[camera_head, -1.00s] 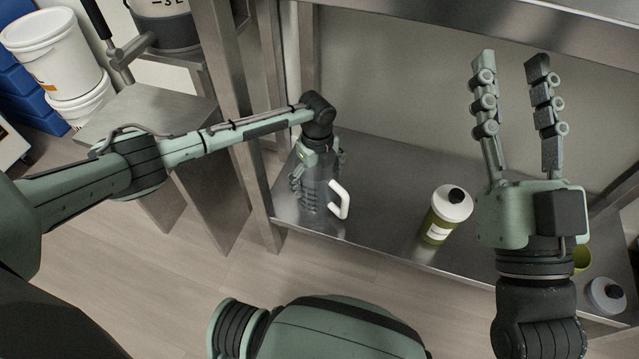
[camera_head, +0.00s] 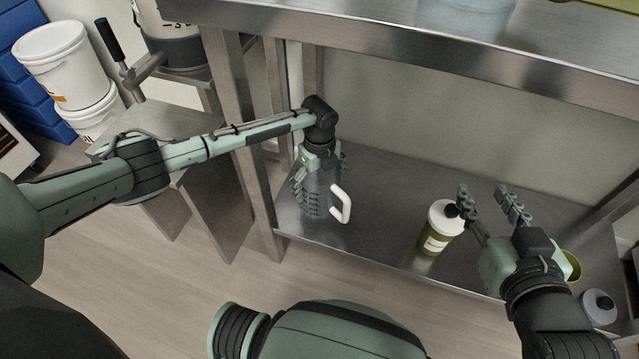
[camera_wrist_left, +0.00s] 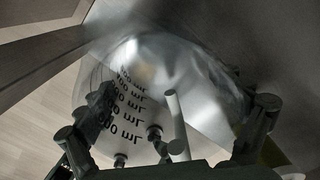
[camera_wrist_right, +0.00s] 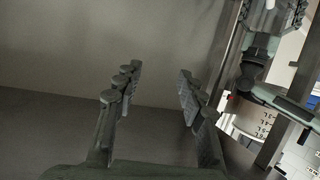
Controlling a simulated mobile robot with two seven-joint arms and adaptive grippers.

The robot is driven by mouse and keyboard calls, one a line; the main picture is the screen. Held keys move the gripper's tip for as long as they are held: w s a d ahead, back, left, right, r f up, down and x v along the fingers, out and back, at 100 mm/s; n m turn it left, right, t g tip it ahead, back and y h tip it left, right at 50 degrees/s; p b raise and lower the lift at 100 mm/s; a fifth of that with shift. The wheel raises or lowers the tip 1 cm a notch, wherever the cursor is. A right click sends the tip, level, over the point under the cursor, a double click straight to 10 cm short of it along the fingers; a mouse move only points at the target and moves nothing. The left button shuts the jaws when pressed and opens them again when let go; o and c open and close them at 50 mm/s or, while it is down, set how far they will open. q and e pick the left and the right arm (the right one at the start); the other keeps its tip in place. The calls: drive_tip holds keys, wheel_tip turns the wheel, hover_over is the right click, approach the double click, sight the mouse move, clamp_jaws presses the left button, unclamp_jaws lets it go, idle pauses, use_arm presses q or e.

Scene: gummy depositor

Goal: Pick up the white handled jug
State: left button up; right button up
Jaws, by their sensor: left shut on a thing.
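The jug (camera_head: 318,203) is clear with a white handle (camera_head: 341,204) on its right side. It stands on the lower metal shelf. My left gripper (camera_head: 318,187) comes from above with its fingers around the jug's sides, shut on it. In the left wrist view the clear jug wall with mL markings (camera_wrist_left: 122,98) lies between the fingers, and the handle (camera_wrist_left: 177,125) shows in front. My right gripper (camera_head: 492,205) is open and empty, over the shelf to the right. In the right wrist view its fingers (camera_wrist_right: 150,95) are apart with nothing between them.
A green bottle with a white top (camera_head: 440,228) stands close left of my right gripper. A yellow-green container (camera_head: 572,266) and a white-lidded container (camera_head: 598,306) are at the right. A metal post (camera_head: 262,170) stands left of the jug.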

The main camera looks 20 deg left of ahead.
use_arm(q)
drive_tip(key=shift+r+p, duration=2.75)
drive_tip(key=shift+r, duration=0.25)
use_arm(e)
drive_tip(key=s+d+f+m+g+h, duration=0.1)
drive_tip(key=s+d+f+g+h, duration=0.4)
drive_tip(key=s+d+f+g, duration=0.5)
drive_tip(key=shift+s+d+f+m, duration=0.4)
drive_tip(key=shift+s+d+f, duration=0.85)
drive_tip(key=shift+d+f, duration=0.95)
drive_tip(key=shift+a+f, duration=0.3)
drive_tip(key=shift+a, duration=0.05)
use_arm(q)
drive_tip(key=o, duration=0.7)
drive_tip(key=shift+c, duration=0.2)
drive_tip(key=c, duration=1.1)
